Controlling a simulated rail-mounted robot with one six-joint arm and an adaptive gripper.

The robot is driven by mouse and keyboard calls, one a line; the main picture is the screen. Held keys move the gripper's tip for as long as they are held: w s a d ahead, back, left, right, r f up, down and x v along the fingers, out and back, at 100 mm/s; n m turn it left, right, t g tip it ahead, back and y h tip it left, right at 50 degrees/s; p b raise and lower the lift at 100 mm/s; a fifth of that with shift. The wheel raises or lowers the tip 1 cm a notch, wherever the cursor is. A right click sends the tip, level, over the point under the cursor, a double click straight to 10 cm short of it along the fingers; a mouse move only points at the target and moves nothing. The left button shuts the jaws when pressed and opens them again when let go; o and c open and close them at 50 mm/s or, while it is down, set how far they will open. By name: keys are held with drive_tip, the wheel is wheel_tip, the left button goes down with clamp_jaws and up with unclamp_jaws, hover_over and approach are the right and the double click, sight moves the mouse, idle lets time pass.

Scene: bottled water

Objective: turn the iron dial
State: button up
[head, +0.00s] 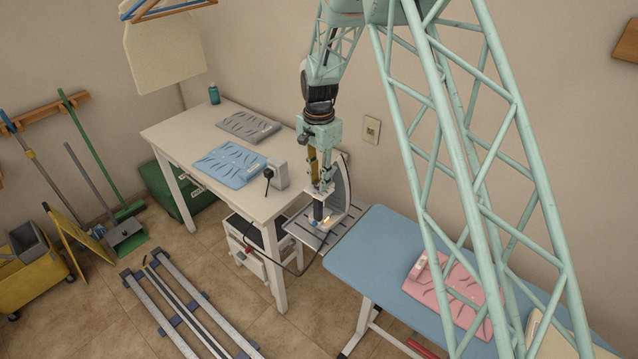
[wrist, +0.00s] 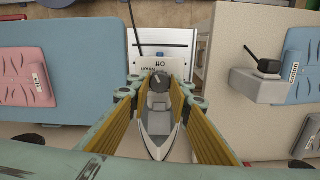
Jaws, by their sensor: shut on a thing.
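The iron (head: 341,187) is white and grey and stands on a metal rack between the white table and the blue ironing board. A small orange glow shows at its lower part. In the wrist view its dark round dial (wrist: 158,80) sits on a pale face (wrist: 118,64) with small lettering, too small to read surely. My gripper (head: 318,187) reaches down to the iron from above. In the wrist view the fingertips of my gripper (wrist: 158,84) are on either side of the dial and closed on it. The fingers partly hide the iron's body.
The blue ironing board (head: 372,251) with a folded pink garment (head: 462,290) is on the right. The white table (head: 168,131) on the left holds folded blue (head: 229,166) and grey (head: 247,126) garments and a grey box (head: 279,173). A cord (head: 296,262) hangs below the rack.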

drive_tip(key=n+b, duration=0.2)
drive_tip(key=n, duration=0.2)
drive_tip(key=shift+n, duration=0.3)
drive_tip(key=shift+n+b, duration=0.6)
drive_tip(key=shift+n, duration=1.2)
drive_tip(key=o, duration=0.9)
drive_tip(key=shift+r, duration=6)
